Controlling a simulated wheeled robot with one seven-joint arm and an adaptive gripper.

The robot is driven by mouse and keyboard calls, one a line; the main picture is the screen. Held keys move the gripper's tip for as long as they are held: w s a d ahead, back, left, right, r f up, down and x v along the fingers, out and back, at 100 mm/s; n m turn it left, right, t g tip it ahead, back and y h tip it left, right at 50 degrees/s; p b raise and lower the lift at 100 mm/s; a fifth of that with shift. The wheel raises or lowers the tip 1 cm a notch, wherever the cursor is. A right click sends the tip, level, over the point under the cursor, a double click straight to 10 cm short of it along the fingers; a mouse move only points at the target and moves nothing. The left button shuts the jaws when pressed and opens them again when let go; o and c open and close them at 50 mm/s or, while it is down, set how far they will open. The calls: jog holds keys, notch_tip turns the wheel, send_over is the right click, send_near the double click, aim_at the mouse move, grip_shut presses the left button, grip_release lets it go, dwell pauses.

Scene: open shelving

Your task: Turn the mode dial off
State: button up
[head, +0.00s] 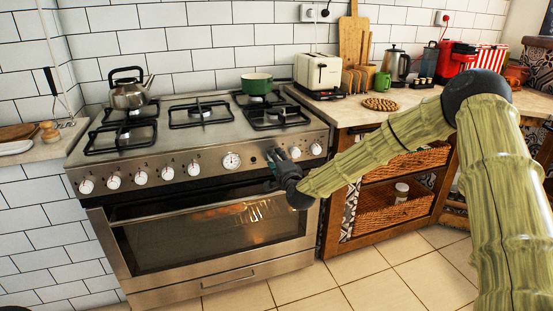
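The stove (205,185) has a row of white knobs along its front panel, with a larger round dial (231,160) right of the middle. I cannot read the markings, so which one is the mode dial is not clear. My gripper (276,157) is at the panel, just right of the larger dial, with its dark fingers pointing at the stove front. It covers a part of the panel between the larger dial and a white knob (294,153). Another knob (316,149) is at the far right. Whether the fingers touch or hold a knob is hidden.
A warm glow shows behind the oven door (210,230), below a long handle. A kettle (129,92) and a green pot (257,83) stand on the hob. A toaster (318,73) stands on the right counter. The tiled floor (370,275) in front is clear.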

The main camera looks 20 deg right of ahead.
jog(key=n+p, duration=0.1)
jog(key=n, duration=0.4)
jog(key=shift+n, duration=0.3)
dwell(0.4)
jog(key=o, duration=1)
jog(key=s, duration=1.2)
jog(key=shift+d, duration=0.2)
